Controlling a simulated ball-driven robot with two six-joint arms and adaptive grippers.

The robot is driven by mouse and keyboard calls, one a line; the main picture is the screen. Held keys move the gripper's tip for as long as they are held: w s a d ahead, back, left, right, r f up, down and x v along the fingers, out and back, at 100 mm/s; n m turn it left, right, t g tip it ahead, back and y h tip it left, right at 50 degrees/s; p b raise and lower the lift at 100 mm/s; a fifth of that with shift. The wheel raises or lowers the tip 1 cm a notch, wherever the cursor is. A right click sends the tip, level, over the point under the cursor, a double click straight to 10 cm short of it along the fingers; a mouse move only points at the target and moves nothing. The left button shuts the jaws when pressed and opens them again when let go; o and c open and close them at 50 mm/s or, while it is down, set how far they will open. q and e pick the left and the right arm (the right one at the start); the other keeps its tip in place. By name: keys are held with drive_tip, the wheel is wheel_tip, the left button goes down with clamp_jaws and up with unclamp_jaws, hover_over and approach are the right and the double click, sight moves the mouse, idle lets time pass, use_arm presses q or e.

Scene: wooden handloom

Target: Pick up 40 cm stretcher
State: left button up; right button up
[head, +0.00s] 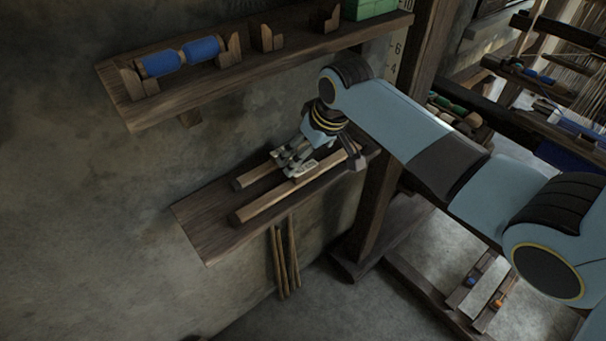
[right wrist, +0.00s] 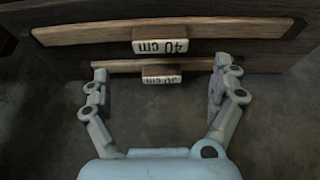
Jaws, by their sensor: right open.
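Two wooden stretcher bars lie side by side on the lower wall shelf (head: 205,228): a rear bar (head: 253,176) and a front bar (head: 262,206). My right gripper (head: 292,166) is over their middle, partly hiding them. In the right wrist view, my right gripper (right wrist: 161,68) is open and empty. My left gripper is not in view.
An upper shelf (head: 180,98) holds a blue spool (head: 180,57), small wooden blocks and a green box (head: 368,8). A wooden post (head: 385,185) stands right of the lower shelf. Thin sticks (head: 284,262) hang below it. The loom (head: 560,75) is at the right.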

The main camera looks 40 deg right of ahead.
sight(304, 166)
drive_tip(key=x, duration=0.1)
drive_tip(key=p+x, duration=0.1)
drive_tip(key=x, duration=0.1)
drive_tip(key=shift+s+f, duration=0.25)
drive_tip(key=shift+f, duration=0.1)
drive_tip(key=shift+w+a+f, duration=0.1)
drive_tip(key=shift+w+f, duration=0.2)
drive_tip(key=shift+f, duration=0.35)
drive_tip(key=shift+s, duration=0.1)
drive_tip(key=c, duration=1.4)
